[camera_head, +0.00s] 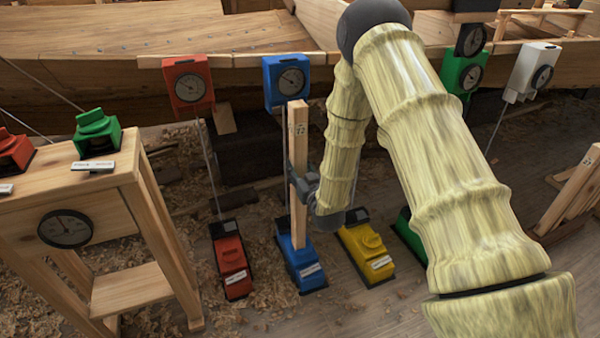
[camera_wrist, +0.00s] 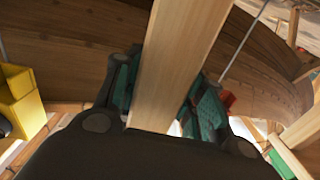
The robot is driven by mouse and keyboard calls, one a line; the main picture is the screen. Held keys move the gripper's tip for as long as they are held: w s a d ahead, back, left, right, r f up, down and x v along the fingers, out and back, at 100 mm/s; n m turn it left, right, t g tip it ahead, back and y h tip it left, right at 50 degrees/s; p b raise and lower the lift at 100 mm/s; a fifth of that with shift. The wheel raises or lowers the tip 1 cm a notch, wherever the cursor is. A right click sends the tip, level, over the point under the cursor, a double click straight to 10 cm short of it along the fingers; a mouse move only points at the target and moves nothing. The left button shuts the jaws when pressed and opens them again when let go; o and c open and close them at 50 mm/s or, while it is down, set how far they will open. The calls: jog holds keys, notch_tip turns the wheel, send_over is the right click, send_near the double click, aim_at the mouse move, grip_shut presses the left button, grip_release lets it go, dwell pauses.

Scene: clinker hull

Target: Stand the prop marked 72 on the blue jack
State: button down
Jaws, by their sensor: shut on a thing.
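The wooden prop marked 72 (camera_head: 298,160) is upright in the head view, with its number near the top. My gripper (camera_head: 298,187) is shut on the prop around its middle. The wrist view shows the prop (camera_wrist: 183,60) between the two fingers of my gripper (camera_wrist: 165,105). The blue jack (camera_head: 303,268) stands on the floor, and the prop's lower end appears at its top. I cannot tell whether the two touch. A blue gauge box (camera_head: 287,83) is on the hull behind the prop's top.
A red jack (camera_head: 231,262) stands left of the blue one and a yellow jack (camera_head: 367,254) right of it. A green jack (camera_head: 408,233) is partly hidden by my arm. A wooden stand (camera_head: 100,200) is at left. The hull (camera_head: 130,95) runs behind. Shavings cover the floor.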

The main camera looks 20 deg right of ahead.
jog(key=w+f+b, duration=0.3)
jog(key=w+b, duration=0.1)
jog(key=w, duration=0.5)
jog(key=w+f+b, duration=0.3)
jog(key=w+b, duration=0.2)
jog(key=w, duration=0.4)
jog(key=shift+w+a+f, duration=0.15)
jog(key=shift+a+f, duration=0.05)
jog(key=shift+a, duration=0.1)
dwell(3.0)
dwell(0.4)
jog(key=shift+f, duration=0.35)
dwell(0.7)
jog(key=shift+w, duration=0.2)
dwell(0.6)
jog(key=c, duration=0.8)
grip_release()
